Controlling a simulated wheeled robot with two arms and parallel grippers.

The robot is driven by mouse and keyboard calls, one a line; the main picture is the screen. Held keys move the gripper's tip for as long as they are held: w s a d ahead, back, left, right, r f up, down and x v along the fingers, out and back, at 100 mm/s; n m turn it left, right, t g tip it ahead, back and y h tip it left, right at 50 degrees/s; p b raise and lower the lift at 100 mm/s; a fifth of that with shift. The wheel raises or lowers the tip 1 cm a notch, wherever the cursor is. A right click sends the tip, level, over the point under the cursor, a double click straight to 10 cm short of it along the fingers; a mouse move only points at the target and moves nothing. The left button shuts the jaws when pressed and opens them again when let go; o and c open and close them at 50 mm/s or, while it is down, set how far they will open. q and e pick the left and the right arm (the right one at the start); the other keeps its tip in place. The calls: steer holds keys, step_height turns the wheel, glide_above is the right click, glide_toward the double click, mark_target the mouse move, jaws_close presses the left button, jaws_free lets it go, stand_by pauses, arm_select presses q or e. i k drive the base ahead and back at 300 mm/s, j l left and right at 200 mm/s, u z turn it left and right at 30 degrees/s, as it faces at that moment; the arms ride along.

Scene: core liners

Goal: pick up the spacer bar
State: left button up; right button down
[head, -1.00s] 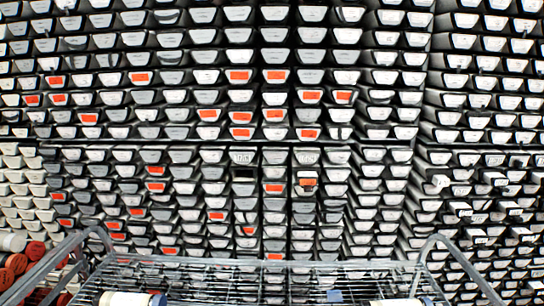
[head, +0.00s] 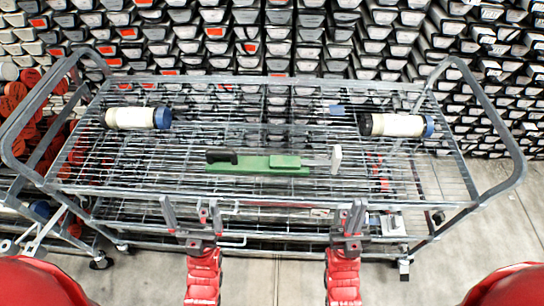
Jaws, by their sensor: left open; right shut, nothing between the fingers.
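A long green bar (head: 257,163) lies across the middle of the wire cart's top shelf. It has a dark block at its left end, a raised green block, and a thin rod with a pale upright piece at its right end. It is the only bar-like object I see, so I take it for the spacer bar. My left gripper (head: 191,207) is open and empty at the cart's near edge, nearer and left of the bar. My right gripper (head: 347,209) is shut and empty at the same edge, nearer than the bar's right end. Neither touches the bar.
The metal cart (head: 420,88) has raised rails at both ends. White cylinders with blue ends lie on its shelf, one left (head: 130,118) and one right (head: 396,125). Racked core liners fill the wall behind.

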mark_target(219, 161)
steer(key=k+j+z, duration=0.15)
steer(key=j, duration=1.3)
steer(key=i, duration=0.05)
